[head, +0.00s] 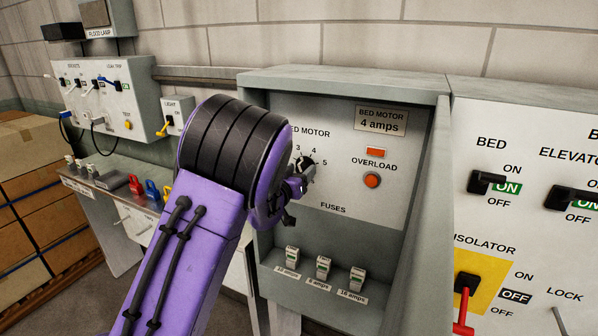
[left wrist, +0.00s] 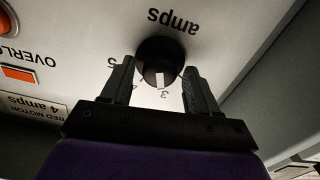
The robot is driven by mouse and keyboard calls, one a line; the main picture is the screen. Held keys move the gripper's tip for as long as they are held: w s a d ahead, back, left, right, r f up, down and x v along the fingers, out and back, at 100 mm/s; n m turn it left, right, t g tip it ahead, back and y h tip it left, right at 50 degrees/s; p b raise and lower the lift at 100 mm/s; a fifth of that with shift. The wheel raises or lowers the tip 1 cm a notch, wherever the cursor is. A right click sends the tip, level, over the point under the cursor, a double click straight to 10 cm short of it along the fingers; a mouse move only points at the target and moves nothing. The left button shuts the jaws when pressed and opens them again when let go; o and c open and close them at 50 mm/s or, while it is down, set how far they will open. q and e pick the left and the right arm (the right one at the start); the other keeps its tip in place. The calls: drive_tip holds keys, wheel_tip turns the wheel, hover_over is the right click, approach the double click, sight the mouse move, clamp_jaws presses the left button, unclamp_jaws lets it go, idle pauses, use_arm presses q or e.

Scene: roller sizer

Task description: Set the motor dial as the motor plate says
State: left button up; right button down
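The motor dial is a round black knob (head: 305,163) on the grey panel, partly hidden by my left gripper (head: 303,178). In the left wrist view the dial (left wrist: 160,62) appears upside down, its white mark toward the 3. The 4 and 5 are beside it. My left gripper (left wrist: 160,78) has one finger on each side of the knob; I cannot tell whether they press on it. The motor plate (head: 380,121) reads "BED MOTOR 4 amps"; the plate (left wrist: 35,107) also shows in the wrist view. My right gripper is not in view.
Below the dial are several fuses (head: 323,267) on a ledge. Boxes (head: 30,190) stand at the left.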

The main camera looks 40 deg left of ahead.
use_arm(q)
drive_tip(key=c, duration=0.8)
drive_tip(key=shift+m, duration=0.3)
drive_tip(key=m+b, duration=0.3)
drive_tip(key=m, duration=0.1)
drive_tip(key=shift+f, duration=0.15)
drive_tip(key=shift+d+m+b, duration=0.1)
drive_tip(key=shift+m+b, duration=1.2)
drive_tip(key=shift+m, duration=0.8)
drive_tip(key=o, duration=1)
drive_tip(key=shift+o, duration=0.2)
